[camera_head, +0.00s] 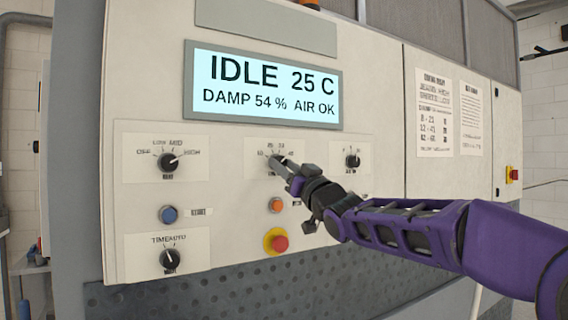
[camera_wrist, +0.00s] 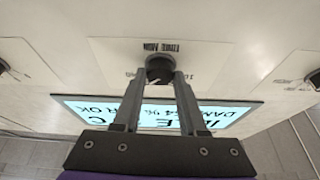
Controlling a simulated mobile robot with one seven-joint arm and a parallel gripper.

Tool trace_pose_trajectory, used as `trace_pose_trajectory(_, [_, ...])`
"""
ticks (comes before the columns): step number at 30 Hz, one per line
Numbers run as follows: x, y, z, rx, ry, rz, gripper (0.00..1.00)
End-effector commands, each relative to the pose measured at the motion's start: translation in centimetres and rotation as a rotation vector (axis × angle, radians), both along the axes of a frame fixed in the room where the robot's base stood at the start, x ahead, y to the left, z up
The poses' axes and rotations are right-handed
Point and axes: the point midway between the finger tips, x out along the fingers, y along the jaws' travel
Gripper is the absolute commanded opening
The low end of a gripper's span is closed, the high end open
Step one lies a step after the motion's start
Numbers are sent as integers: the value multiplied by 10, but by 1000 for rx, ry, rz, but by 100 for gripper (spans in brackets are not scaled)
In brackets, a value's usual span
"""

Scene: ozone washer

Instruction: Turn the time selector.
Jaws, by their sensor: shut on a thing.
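The time selector is a dark round knob (camera_wrist: 159,67) on a pale plate in the upper middle of the control panel. In the wrist view its label appears upside down and seems to read TIME /MIN. My gripper (camera_head: 284,165) reaches the panel from the right, its two fingers (camera_wrist: 159,80) on either side of the knob and shut on it. In the head view the fingertips hide most of the knob and part of its scale. I cannot tell which mark the knob points at.
The display (camera_head: 264,87) reads IDLE 25 C, DAMP 54 %, AIR OK. Other knobs are at left (camera_head: 168,161), right (camera_head: 352,160) and lower left (camera_head: 170,260). A blue START button (camera_head: 168,214), an orange button (camera_head: 276,204) and a red stop button (camera_head: 279,243) sit nearby.

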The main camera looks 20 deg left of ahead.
Motion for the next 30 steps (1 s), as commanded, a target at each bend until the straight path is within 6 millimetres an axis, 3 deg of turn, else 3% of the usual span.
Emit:
trace_pose_trajectory(15, [2, -1, 4, -242, -285, 1, 0])
trace_pose_trajectory(30, [3, -2, 2, -313, -371, 0, 0])
